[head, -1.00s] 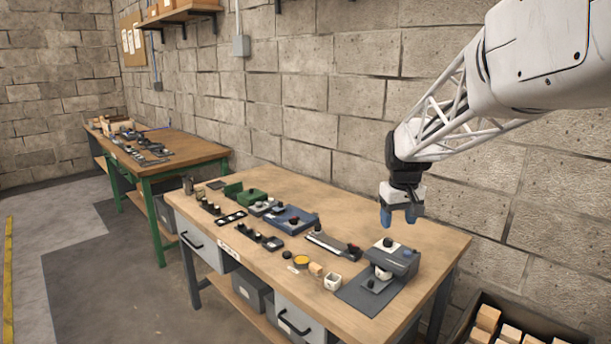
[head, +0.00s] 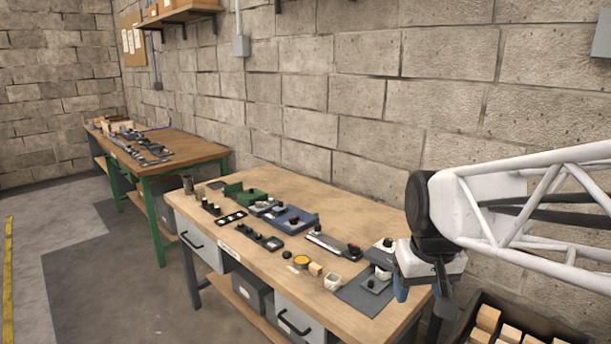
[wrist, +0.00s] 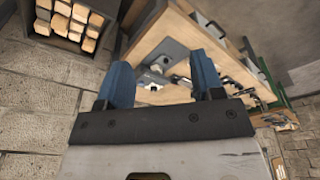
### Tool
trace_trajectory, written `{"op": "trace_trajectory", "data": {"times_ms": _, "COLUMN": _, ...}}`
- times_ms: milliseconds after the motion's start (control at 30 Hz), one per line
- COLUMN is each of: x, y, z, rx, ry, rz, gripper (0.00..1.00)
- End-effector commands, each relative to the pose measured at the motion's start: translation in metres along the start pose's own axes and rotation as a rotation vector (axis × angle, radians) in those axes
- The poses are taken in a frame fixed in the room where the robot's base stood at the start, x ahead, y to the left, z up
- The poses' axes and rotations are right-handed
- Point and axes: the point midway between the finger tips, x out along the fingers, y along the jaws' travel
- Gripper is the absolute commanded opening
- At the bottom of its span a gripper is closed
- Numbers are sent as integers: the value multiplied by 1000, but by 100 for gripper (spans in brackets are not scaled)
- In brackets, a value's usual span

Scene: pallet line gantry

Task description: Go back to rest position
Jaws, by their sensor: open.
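My gripper (head: 422,284) is at the right end of the near workbench (head: 265,180) in the head view, pointing down. Its blue fingers are partly hidden by the wrist there. In the wrist view my gripper (wrist: 160,85) shows two blue fingers spread apart with nothing between them. Beyond the fingers lie the bench and a grey plate (wrist: 172,52) with a small device on it. In the head view my wrist partly covers the device on the grey mat (head: 358,297).
Several small fixtures, a blue one (head: 290,220) and a green one (head: 247,196) among them, stand along the bench. A white cup (head: 332,282) stands near the front edge. A dark crate of wooden blocks (head: 545,330) sits at lower right. A block wall (head: 370,90) runs behind.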

Motion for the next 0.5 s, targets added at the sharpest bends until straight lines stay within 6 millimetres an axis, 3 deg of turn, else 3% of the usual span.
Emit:
{"op": "trace_trajectory", "data": {"times_ms": 300, "x": 8, "y": -11, "z": 80, "rx": 47, "ry": 31, "rz": 0, "gripper": 61}}
{"op": "trace_trajectory", "data": {"times_ms": 500, "x": 14, "y": -15, "z": 109, "rx": 68, "ry": 43, "rz": -1, "gripper": 61}}
